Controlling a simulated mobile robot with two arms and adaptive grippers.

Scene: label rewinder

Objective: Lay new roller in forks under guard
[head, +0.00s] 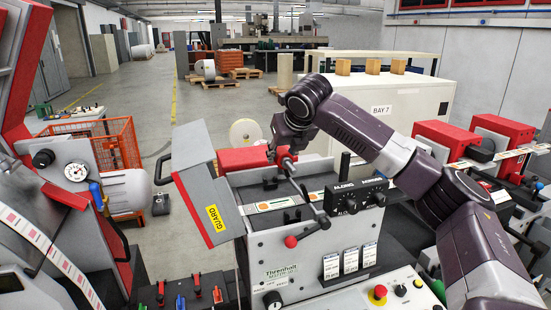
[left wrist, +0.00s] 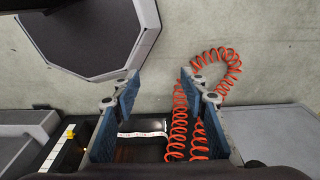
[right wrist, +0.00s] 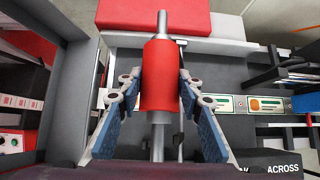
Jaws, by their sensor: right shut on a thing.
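My right gripper (head: 284,150) is above the rewinder deck in the head view. In the right wrist view its fingers (right wrist: 159,88) are shut on a red roller (right wrist: 160,68) with a bare steel shaft at each end. The roller is clear of the deck as far as I can see. The grey guard (head: 193,195), marked with a yellow label, is swung out to the left of the deck. Small dark holders stand on the deck (head: 258,194); I cannot tell for certain which are the forks. My left gripper (left wrist: 160,87) is open and empty, seen only in its wrist view.
A label strip (right wrist: 225,104) crosses the deck below the roller. A red block (head: 240,159) is behind. An orange coiled hose (left wrist: 180,118) hangs beyond my left fingers.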

